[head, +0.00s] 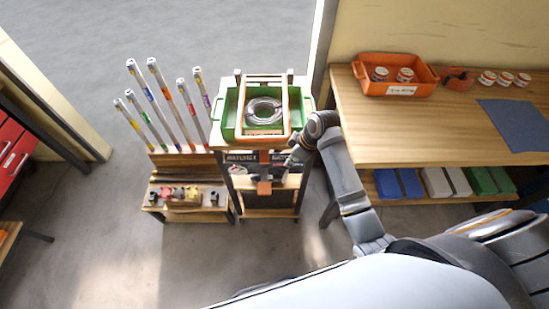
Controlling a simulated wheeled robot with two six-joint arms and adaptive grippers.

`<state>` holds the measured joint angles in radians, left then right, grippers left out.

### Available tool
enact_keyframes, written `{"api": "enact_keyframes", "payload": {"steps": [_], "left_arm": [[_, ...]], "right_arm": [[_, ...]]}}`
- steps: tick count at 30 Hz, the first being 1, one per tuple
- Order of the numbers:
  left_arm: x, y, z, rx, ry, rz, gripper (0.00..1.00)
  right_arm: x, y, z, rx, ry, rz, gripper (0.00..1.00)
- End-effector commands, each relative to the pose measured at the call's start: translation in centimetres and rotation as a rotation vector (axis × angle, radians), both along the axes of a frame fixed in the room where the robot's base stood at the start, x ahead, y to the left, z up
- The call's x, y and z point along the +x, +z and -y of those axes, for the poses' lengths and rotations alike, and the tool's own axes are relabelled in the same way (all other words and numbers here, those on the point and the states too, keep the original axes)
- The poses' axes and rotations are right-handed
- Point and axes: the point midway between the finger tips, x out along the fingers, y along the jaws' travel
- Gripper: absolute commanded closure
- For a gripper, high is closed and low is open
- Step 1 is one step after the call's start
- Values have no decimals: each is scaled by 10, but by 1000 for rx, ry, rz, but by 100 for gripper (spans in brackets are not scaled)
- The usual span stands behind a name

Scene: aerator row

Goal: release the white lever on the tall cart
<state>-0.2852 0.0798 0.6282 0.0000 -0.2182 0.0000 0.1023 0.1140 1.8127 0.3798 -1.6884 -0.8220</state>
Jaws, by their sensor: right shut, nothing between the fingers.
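The tall cart (228,165) stands in the middle, with dark posts and a wooden top. Its front has dark labelled panels, and a small orange block (264,187) shows below them. I cannot make out a white lever; it may be hidden behind my right gripper or too small to tell. My left gripper is not in view.
A green bin (229,118) with a grey coil (264,111) sits on the cart. A low rack (165,208) with several upright tubes stands left. A wooden bench (440,130) with an orange tray (367,88) is right. Floor in front is clear.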

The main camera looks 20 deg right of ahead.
Motion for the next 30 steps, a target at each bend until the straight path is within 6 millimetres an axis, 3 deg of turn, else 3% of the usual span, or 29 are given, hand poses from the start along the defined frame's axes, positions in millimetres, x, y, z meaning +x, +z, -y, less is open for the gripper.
{"api": "enact_keyframes", "payload": {"steps": [9, 14, 21, 30], "left_arm": [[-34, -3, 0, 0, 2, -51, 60], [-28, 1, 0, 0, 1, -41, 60], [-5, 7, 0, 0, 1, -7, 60], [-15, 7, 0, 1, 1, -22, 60]], "right_arm": [[0, -4, -1, 1, -2, -3, 100], [4, -22, -6, 3, -4, -7, 100], [13, -67, -18, 2, -4, -6, 100], [19, -95, -26, 1, -3, -2, 100]]}}
